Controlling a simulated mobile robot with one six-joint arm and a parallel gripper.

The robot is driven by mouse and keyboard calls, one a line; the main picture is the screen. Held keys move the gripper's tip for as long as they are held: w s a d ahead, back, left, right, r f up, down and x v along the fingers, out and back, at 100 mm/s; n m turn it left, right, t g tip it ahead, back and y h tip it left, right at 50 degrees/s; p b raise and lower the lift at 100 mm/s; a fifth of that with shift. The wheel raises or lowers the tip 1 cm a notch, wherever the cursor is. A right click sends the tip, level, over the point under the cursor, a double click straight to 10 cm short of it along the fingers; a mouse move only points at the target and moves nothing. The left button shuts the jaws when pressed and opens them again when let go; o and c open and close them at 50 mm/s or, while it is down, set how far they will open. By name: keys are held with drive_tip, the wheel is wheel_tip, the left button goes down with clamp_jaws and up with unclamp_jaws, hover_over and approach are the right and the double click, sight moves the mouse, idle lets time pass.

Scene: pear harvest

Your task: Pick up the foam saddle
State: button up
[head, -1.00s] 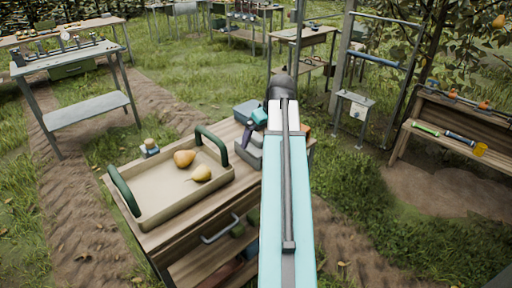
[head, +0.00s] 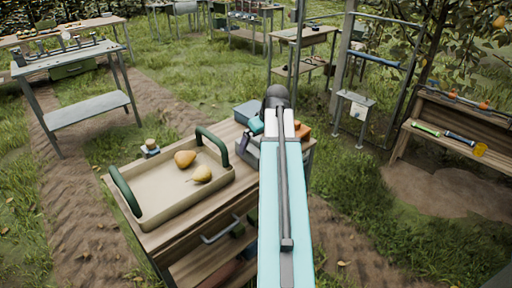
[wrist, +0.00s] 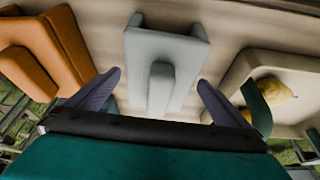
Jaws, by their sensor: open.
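A pale grey piece (wrist: 138,45), which looks like the foam saddle, lies on the wooden bench top in the middle of the wrist view. My gripper (wrist: 159,79) is open and empty, with one dark finger on each side of the raised block. I cannot tell how high the fingertips are above the bench. In the head view my arm hides most of the piece.
An orange block (wrist: 42,55) lies left of my gripper. A beige tray (head: 150,205) with green handles and two pears (head: 186,158) stands to the right in the wrist view. A blue-grey box (head: 246,109) sits at the bench's back edge.

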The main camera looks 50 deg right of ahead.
drive_tip(key=shift+x, duration=1.05)
drive_tip(key=c, duration=1.1)
drive_tip(key=shift+r, duration=0.1)
drive_tip(key=shift+r+b, duration=0.3)
drive_tip(key=shift+r, duration=1.3)
drive_tip(key=s+a+b, duration=0.2)
drive_tip(key=s+b, duration=0.1)
drive_tip(key=s, duration=0.1)
drive_tip(key=s+a+r+b, duration=0.1)
drive_tip(key=s+a+b, duration=0.1)
drive_tip(key=s, duration=0.3)
drive_tip(key=s+a+b, duration=0.3)
drive_tip(key=s+b, duration=0.1)
drive_tip(key=s, duration=0.1)
drive_tip(key=shift+a+r+b, duration=0.1)
drive_tip(key=shift+r+b, duration=0.15)
drive_tip(key=shift+b, duration=0.1)
drive_tip(key=shift+s, duration=0.15)
